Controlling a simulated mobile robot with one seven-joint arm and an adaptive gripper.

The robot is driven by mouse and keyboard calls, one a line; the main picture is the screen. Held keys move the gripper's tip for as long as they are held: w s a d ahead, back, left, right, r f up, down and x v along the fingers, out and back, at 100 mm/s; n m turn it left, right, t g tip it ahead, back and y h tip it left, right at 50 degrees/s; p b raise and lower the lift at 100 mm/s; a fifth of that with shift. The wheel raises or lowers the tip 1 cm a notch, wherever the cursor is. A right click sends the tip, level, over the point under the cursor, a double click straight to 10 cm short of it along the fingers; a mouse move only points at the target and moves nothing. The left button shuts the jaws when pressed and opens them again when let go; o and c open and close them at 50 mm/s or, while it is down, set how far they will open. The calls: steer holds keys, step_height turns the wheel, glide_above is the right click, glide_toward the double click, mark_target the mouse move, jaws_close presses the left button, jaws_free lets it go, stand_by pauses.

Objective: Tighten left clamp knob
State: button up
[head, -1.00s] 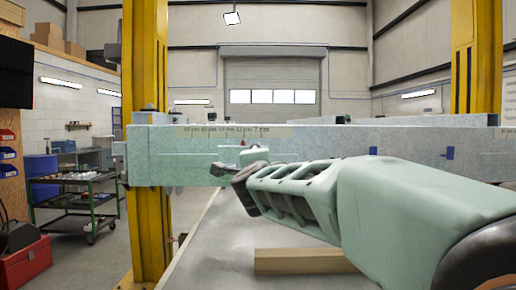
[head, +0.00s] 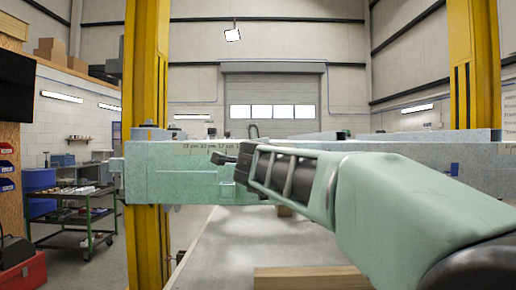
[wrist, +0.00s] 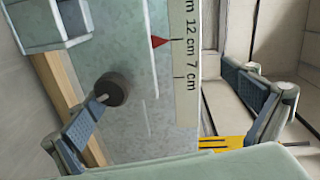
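A dark round knob (wrist: 112,89) shows in the wrist view against the pale green beam face, close to the tip of the left finger. I cannot tell whether they touch. My gripper (wrist: 162,82) is open, its two fingers wide apart, with nothing held between them. The right finger lies beyond the beam's edge. In the head view my gripper (head: 230,158) is in front of the beam (head: 155,185), near its upper edge, and hides part of it. The knob cannot be made out in the head view.
A printed scale (wrist: 187,60) runs along the beam beside a red pointer (wrist: 160,42). A pale green block (wrist: 40,28) is at the wrist view's upper left. Yellow posts (head: 146,70) stand left and right. A wooden bar (head: 310,279) lies below my arm; a cart (head: 75,215) stands left.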

steer(key=shift+t, duration=0.4)
steer(key=r, duration=0.1)
steer(key=s+r, duration=0.1)
steer(key=r, duration=0.3)
steer(key=shift+s+a, duration=0.15)
steer(key=shift+a, duration=0.2)
steer(key=f, duration=0.2)
steer(key=w+f, duration=0.1)
steer(key=shift+f+g, duration=0.3)
steer(key=shift+f, duration=0.1)
steer(key=shift+s+d+r, duration=0.1)
steer(key=shift+s+r, duration=0.15)
steer(key=shift+s, duration=0.25)
steer(key=shift+c, duration=1.4)
steer(key=shift+s+f, duration=0.1)
steer(key=shift+s, duration=0.4)
steer(key=c, duration=0.3)
steer(key=shift+s+f, duration=0.1)
steer(key=shift+s, duration=0.7)
steer(key=shift+c, duration=1.4)
steer(key=s, duration=0.2)
steer(key=s+r, duration=0.1)
steer(key=shift+s, duration=0.4)
steer(key=shift+c, duration=0.7)
steer(key=s+p, duration=0.1)
steer(key=s, duration=0.5)
steer(key=shift+s+d+f, duration=0.2)
steer(key=shift+s+f, duration=0.05)
steer(key=shift+f, duration=0.2)
